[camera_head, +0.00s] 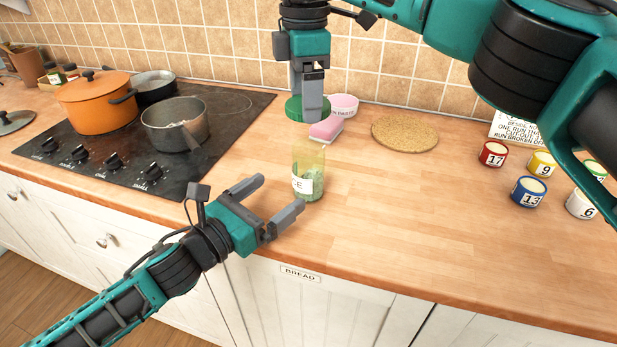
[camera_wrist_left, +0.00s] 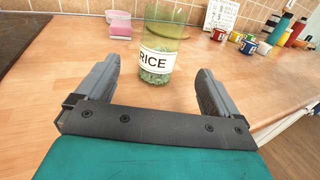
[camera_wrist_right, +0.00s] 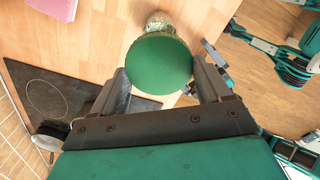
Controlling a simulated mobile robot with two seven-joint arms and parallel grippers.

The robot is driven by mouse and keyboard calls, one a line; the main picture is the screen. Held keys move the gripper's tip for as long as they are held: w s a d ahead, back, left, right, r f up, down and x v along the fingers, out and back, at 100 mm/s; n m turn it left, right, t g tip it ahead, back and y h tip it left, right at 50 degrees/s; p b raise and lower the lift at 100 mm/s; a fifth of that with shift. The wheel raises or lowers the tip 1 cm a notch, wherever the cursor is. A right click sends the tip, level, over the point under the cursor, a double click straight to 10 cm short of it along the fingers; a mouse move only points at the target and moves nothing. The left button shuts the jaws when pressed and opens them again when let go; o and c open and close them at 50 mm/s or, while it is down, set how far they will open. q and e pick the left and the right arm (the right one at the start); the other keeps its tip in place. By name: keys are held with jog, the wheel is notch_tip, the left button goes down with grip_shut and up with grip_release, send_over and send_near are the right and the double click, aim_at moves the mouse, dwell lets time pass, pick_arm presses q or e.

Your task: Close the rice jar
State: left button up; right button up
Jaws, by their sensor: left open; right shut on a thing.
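The rice jar (camera_head: 308,168) is a clear greenish glass jar with a white label, standing upright on the wooden counter. In the left wrist view the jar (camera_wrist_left: 160,45) shows its RICE label and some green contents at the bottom. My left gripper (camera_head: 277,198) is open, its fingers pointing at the jar from the front left, not touching it. My right gripper (camera_head: 311,108) points down above and behind the jar, shut on a round green lid (camera_head: 296,108). In the right wrist view the lid (camera_wrist_right: 158,62) sits between the fingers and partly hides the jar below.
A pink sponge (camera_head: 326,130) and a pink bowl (camera_head: 343,105) stand behind the jar. A cork mat (camera_head: 405,133) lies to the right, with several numbered pots, such as the red one (camera_head: 493,154), beyond it. The hob (camera_head: 150,135) with pots is left. The counter's front right is clear.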

aim_at(298, 178)
pick_arm(q)
jog(key=x, duration=0.9)
jog(key=shift+w+d, duration=0.2)
jog(key=shift+d, duration=0.1)
jog(key=shift+c, duration=0.3)
jog(key=c, duration=1.4)
jog(key=shift+c, duration=0.2)
pick_arm(e)
jog(key=shift+f, duration=2.5)
jog(key=shift+f, duration=0.9)
jog(key=shift+f, duration=0.55)
